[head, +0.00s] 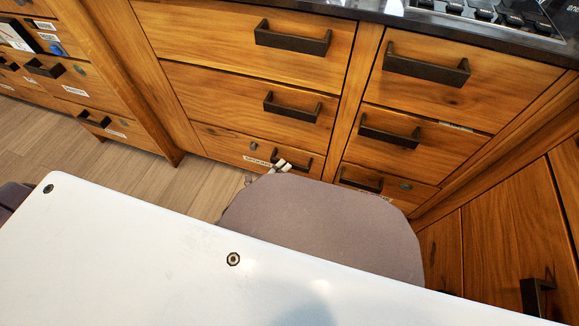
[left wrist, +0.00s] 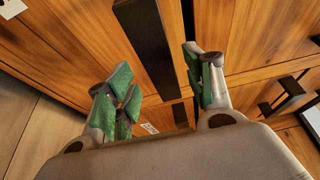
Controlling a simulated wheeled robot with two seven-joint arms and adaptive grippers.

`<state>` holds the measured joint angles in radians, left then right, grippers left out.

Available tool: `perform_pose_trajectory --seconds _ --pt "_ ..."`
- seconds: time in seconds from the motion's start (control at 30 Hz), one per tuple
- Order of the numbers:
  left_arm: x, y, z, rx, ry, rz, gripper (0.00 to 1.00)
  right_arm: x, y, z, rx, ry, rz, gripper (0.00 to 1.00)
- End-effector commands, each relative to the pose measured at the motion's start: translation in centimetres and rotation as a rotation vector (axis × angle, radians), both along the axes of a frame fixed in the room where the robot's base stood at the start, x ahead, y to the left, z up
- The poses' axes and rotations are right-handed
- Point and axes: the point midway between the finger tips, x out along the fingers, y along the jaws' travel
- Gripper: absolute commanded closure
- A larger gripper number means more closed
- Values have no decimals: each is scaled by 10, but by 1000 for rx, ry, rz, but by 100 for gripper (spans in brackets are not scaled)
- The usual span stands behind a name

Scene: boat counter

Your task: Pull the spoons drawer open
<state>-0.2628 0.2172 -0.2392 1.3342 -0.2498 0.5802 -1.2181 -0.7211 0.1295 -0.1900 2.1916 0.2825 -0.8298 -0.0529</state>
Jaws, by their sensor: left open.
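The spoons drawer (head: 229,144) is the bottom drawer of the middle wooden column. It looks closed, with a SPOONS label and a dark bar handle (head: 305,161). My left gripper (head: 283,166) is in front of that drawer, by the left end of its handle in the picture. In the left wrist view the green-padded fingers (left wrist: 165,86) are spread apart and hold nothing. A large dark handle bar (left wrist: 148,45) runs between and beyond them; a smaller handle (left wrist: 180,115) and a white label (left wrist: 150,128) show lower down. Contact cannot be told. My right gripper is out of view.
Two more drawers with handles (head: 293,37) (head: 292,106) are above, closed. Another drawer column (head: 400,130) stands to the right, beside a cabinet (head: 500,240). Labelled drawers (head: 75,85) stand at the left. Wooden floor (head: 140,180) is open at left.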

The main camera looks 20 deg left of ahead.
Motion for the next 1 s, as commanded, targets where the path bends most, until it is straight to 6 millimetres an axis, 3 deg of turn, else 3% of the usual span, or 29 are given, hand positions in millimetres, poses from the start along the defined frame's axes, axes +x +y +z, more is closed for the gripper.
perform_pose_trajectory --seconds 0.3,0.77,1.0 --pt "29 -13 -1 0 0 1 47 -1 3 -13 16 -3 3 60" --pt "36 -16 0 0 0 1 47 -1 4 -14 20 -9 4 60" --pt "36 -16 0 0 0 1 76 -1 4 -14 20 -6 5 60"
